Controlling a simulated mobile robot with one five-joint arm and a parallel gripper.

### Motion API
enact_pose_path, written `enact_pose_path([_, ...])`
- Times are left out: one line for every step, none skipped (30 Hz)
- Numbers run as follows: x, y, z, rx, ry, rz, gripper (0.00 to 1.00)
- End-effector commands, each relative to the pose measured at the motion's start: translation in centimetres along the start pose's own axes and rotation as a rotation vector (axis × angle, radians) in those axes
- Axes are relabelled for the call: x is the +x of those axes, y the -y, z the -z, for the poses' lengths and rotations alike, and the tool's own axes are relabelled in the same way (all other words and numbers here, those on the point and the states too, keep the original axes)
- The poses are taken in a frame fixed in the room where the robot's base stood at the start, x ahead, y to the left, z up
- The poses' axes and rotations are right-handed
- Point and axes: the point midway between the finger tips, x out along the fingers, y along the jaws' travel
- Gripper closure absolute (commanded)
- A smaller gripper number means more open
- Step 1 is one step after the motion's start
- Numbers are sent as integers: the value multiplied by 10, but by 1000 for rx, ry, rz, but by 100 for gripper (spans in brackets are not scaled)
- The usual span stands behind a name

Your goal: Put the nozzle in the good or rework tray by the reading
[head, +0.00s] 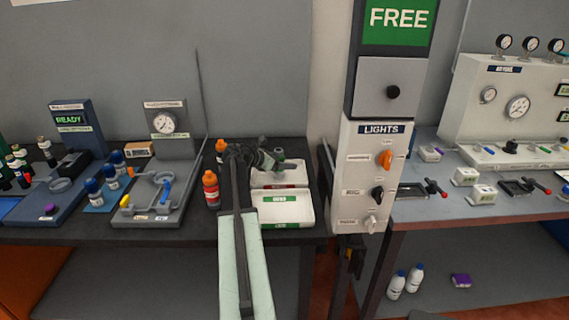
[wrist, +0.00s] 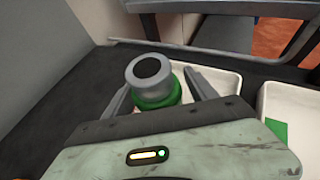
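The nozzle, a grey cylinder with a dark round opening and a green lower band, is between the fingers of my gripper (wrist: 156,82) in the wrist view, where the nozzle (wrist: 148,70) is seen from its open end. In the head view my gripper (head: 266,160) is over the back white tray (head: 298,176). A small grey-green part there looks like the nozzle. Whether the fingers press on it or stand just clear I cannot tell. The front white tray (head: 268,214) has a green label and looks empty. The gauge (head: 164,122) has a dial too small to read.
An orange bottle (head: 211,189) stands left of the trays. A grey fixture (head: 150,212) with blue and yellow handles is further left. The lights panel (head: 375,178) stands close on the right. A second bench (head: 420,210) lies beyond it.

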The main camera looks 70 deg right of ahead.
Motion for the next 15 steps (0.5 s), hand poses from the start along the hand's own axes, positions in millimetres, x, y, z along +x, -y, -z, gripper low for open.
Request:
enact_pose_path([0, 0, 0, 0, 0, 0, 35])
enact_pose_path([0, 0, 0, 0, 0, 0, 35])
enact_pose_path([0, 0, 0, 0, 0, 0, 35])
enact_pose_path([0, 0, 0, 0, 0, 0, 35])
enact_pose_path([0, 0, 0, 0, 0, 0, 35])
enact_pose_path([0, 0, -1, 0, 0, 0, 35])
enact_pose_path([0, 0, -2, 0, 0, 0, 35])
enact_pose_path([-1, 0, -4, 0, 0, 1, 35])
enact_pose_path([-5, 0, -5, 0, 0, 0, 35])
enact_pose_path([-10, 0, -5, 0, 0, 0, 35])
enact_pose_path([-16, 1, -6, 0, 0, -1, 35])
enact_pose_path([-25, 1, -6, -1, 0, -2, 35])
enact_pose_path([-32, 1, -7, -1, 0, -2, 35])
enact_pose_path([-40, 1, -8, -1, 0, -2, 35])
enact_pose_path([-51, 1, -8, -2, 0, -2, 35])
